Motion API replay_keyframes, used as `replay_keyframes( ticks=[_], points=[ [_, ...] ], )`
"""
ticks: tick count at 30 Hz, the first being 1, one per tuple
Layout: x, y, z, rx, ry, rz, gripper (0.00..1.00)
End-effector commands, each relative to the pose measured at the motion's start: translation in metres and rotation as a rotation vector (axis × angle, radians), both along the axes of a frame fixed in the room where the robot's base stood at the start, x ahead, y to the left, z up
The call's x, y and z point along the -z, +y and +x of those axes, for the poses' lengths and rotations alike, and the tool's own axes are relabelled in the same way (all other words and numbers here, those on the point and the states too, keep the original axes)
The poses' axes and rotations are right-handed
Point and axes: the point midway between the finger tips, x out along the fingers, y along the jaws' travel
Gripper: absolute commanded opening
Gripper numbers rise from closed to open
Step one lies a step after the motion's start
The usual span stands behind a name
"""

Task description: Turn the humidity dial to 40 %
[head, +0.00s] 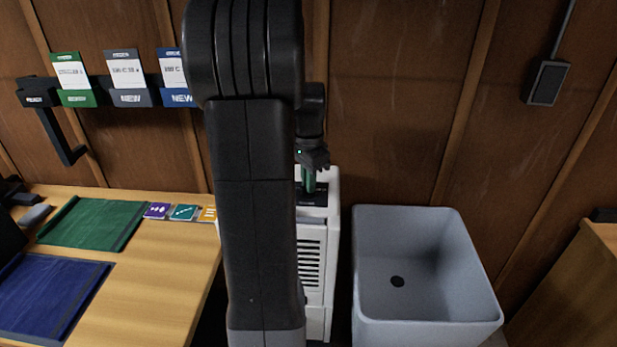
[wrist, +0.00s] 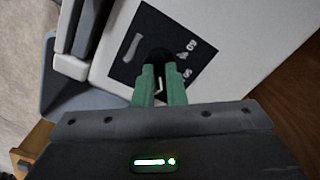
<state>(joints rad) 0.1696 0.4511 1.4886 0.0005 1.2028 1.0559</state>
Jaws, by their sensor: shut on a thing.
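The humidity dial (wrist: 158,58) is a small black knob on a black panel (wrist: 128,62) on top of a white dehumidifier-like unit. In the wrist view my gripper (wrist: 159,72) has its green fingers shut on the dial. White marks on the panel show beside the fingers, only partly readable, and the dial's pointer and the 40 % mark cannot be made out. In the head view my gripper (head: 309,182) reaches down onto the top of the white unit (head: 318,262), and my arm hides part of the unit.
A grey utility sink (head: 425,275) stands right of the unit. A wooden table (head: 165,270) with a green mat (head: 95,222), a blue mat (head: 45,295) and small cards is at left. A rack (head: 110,97) with cards and a wall box (head: 547,82) are on the wooden wall.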

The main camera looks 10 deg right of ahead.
Motion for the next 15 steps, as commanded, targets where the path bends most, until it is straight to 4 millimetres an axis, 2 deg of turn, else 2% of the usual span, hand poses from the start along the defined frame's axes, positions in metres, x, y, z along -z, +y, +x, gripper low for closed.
replay_keyframes(
  ticks=[15],
  points=[
    [-0.0013, -0.0008, 0.001, 0.118, -0.004, -0.003, 0.0]
  ],
)
